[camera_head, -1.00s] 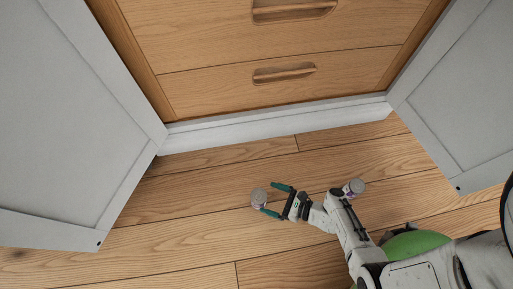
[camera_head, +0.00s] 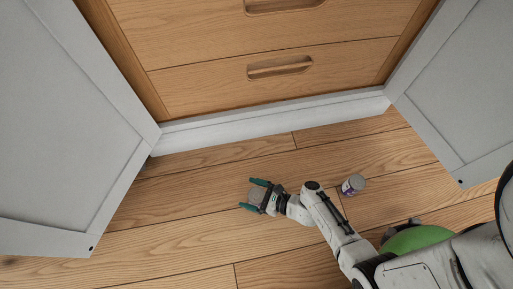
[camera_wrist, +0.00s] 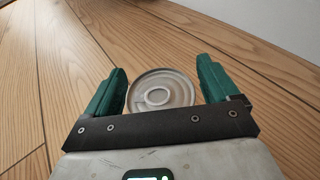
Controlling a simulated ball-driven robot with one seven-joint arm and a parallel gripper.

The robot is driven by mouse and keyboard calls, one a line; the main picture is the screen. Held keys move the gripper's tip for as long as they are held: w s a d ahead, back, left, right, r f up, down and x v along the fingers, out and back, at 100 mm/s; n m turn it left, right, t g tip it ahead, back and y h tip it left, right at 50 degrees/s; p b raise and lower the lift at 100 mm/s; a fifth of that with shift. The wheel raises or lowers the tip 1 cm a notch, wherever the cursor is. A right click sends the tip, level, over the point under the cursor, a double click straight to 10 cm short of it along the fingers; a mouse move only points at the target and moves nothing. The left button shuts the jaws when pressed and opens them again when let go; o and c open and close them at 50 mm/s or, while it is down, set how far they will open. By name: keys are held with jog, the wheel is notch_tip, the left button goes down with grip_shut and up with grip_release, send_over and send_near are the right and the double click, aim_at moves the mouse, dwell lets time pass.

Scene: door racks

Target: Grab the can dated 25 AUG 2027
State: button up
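One can (camera_head: 256,194) stands on the wooden floor, seen mostly from above with its pale metal lid. In the wrist view the lid and its pull-ring (camera_wrist: 160,90) lie between my two green fingers. My gripper (camera_head: 254,195) is open, with one finger on each side of this can; I cannot tell whether either finger touches it. A second can (camera_head: 353,185), with a pale lid and a purple-and-white label, stands to the right beside my arm. No date can be read on either can.
A wooden cabinet with drawers (camera_head: 200,85) stands at the back above a white plinth (camera_head: 270,123). Grey door panels flank it at left (camera_head: 60,130) and right (camera_head: 455,90). The floor (camera_head: 180,205) left of the gripper is clear.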

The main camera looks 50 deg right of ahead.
jog(key=c, duration=1.1)
jog(key=shift+c, duration=0.6)
jog(key=shift+r, duration=0.15)
